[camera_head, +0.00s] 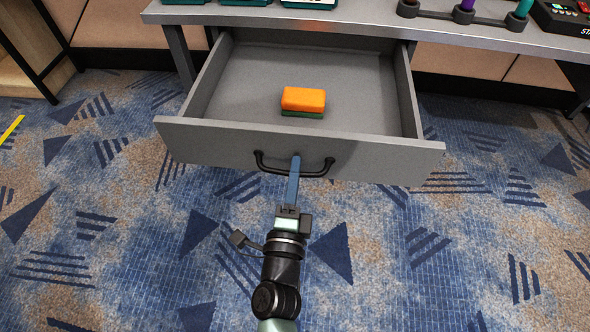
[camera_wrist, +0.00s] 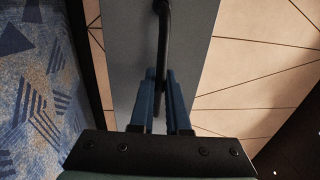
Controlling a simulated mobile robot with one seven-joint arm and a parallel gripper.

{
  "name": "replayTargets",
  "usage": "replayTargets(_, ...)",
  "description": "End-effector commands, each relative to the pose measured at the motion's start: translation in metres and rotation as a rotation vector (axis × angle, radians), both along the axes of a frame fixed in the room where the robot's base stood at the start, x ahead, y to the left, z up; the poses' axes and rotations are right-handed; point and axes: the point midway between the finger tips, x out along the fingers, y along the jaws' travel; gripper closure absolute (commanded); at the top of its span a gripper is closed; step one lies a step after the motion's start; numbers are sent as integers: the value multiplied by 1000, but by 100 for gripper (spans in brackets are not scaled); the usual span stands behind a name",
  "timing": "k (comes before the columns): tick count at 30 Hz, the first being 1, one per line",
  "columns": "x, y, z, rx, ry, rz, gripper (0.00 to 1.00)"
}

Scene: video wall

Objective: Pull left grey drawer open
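The grey drawer (camera_head: 200,137) is pulled well out from under the desk, and its inside shows. Its black bar handle (camera_head: 318,174) is on the front panel. My gripper (camera_head: 295,165) is at the middle of the handle, with its blue fingers pointing at the front panel. In the wrist view, the handle (camera_wrist: 163,30) runs down between the two blue fingers (camera_wrist: 161,85), which close around it with little gap. An orange and green sponge (camera_head: 303,101) lies inside the drawer.
The grey desk top (camera_head: 380,26) is above the drawer, with a rack of coloured pegs (camera_head: 464,12) and a black device (camera_head: 560,15) at the right. A desk leg (camera_head: 180,55) stands left of the drawer. The patterned carpet (camera_head: 420,270) in front is clear.

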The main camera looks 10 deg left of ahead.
Motion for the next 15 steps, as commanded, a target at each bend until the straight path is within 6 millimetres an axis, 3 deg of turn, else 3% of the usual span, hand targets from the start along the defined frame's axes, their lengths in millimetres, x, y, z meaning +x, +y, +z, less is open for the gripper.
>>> replayTargets(1, 0, 1, 0, 0, 0, 2, 82)
replayTargets(5, 0, 1, 0, 0, 0, 2, 59)
replayTargets(6, 0, 1, 0, 0, 0, 2, 57)
replayTargets(15, -1, 0, 0, 0, 1, 1, 57)
